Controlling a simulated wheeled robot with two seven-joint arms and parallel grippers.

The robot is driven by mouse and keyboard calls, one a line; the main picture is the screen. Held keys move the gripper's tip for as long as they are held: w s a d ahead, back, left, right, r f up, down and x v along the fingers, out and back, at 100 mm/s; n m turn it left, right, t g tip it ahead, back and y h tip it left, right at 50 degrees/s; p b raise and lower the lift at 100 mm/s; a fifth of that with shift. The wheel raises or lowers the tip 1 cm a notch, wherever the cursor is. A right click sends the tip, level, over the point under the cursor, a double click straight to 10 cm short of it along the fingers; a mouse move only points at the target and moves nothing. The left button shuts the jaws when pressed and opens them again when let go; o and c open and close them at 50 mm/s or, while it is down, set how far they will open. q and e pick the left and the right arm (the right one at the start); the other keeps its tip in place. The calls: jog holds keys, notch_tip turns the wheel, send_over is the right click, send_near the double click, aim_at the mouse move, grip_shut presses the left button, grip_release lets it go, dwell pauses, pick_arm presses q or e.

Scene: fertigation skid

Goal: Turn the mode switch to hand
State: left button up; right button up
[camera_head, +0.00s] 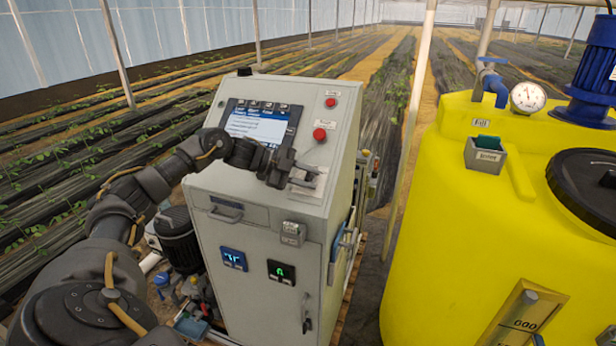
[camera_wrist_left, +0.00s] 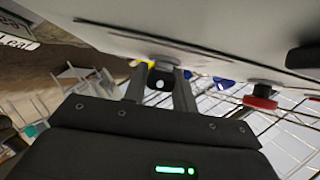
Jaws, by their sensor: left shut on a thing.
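The grey control cabinet (camera_head: 262,205) stands in the middle of the head view, with its sloped panel facing me. My left gripper (camera_head: 299,168) reaches across the panel from the left, to its lower right part. In the left wrist view the two fingers of my left gripper (camera_wrist_left: 161,88) stand on either side of a small black knob, the mode switch (camera_wrist_left: 160,74), and are shut on it. A pale spot shows on the knob. In the head view the gripper hides the knob, and the pale label plate behind it is too small to read. My right gripper is not in view.
A red button (camera_head: 319,134) sits just above my gripper, with a smaller red one (camera_head: 330,102) higher up. A lit screen (camera_head: 258,122) is at the panel's upper left. A yellow tank (camera_head: 440,220) stands to the right, across a narrow gap.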

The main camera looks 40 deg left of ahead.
pick_arm(q)
jog(key=o, duration=1)
jog(key=shift+s+a+b, duration=0.25)
jog(key=shift+a+b, duration=0.1)
jog(key=shift+b, duration=0.05)
jog(key=b+v, duration=0.4)
jog(key=v, duration=0.6)
jog(key=shift+d+r, duration=0.1)
jog(key=shift+d, duration=0.1)
